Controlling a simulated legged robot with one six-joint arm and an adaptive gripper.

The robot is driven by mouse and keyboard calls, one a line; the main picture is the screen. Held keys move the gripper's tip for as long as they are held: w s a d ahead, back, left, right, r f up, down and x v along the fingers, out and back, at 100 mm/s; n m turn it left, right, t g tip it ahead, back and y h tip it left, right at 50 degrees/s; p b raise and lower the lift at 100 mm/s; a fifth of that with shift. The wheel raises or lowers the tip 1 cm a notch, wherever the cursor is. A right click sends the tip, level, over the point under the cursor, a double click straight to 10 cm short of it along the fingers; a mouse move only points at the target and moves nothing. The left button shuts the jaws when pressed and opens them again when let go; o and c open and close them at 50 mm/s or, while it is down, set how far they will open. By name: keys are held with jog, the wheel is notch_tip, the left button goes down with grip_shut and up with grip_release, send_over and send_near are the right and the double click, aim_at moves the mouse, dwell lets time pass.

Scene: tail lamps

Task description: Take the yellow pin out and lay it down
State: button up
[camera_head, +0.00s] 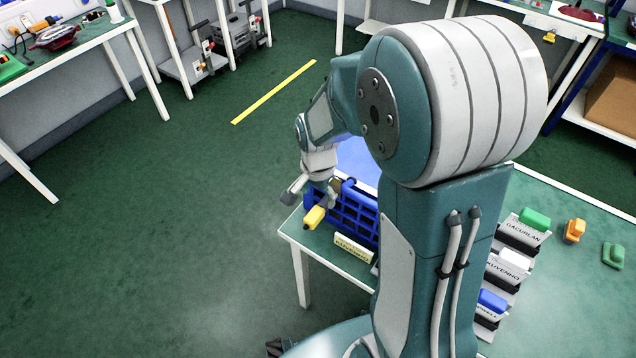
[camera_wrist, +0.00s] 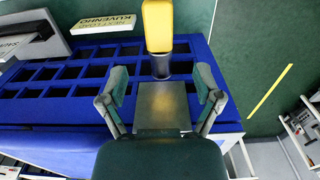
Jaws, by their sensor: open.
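The yellow pin (camera_wrist: 158,25) has a yellow upper part and a grey lower part. In the wrist view it is upright over the right end of the blue rack (camera_wrist: 52,90); how deep it sits in a compartment I cannot tell. My gripper (camera_wrist: 163,84) is open, its two fingers apart on either side with nothing between their tips. The pin is just beyond the fingertips. In the head view my gripper (camera_head: 312,192) is beside the yellow pin (camera_head: 314,216), at the left end of the blue rack (camera_head: 352,214).
The rack's other visible compartments look empty. A KUVENHO sign (camera_head: 353,247) stands in front of the rack. Labelled holders with green, white and blue pieces (camera_head: 491,302) stand right of my arm. An orange piece (camera_head: 573,231) and a green piece (camera_head: 613,255) are on the table. Green floor is clear at left.

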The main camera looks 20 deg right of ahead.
aim_at(318, 209)
notch_tip(318, 209, down, 6)
jog(key=shift+f, duration=0.1)
jog(key=shift+c, duration=0.3)
grip_shut()
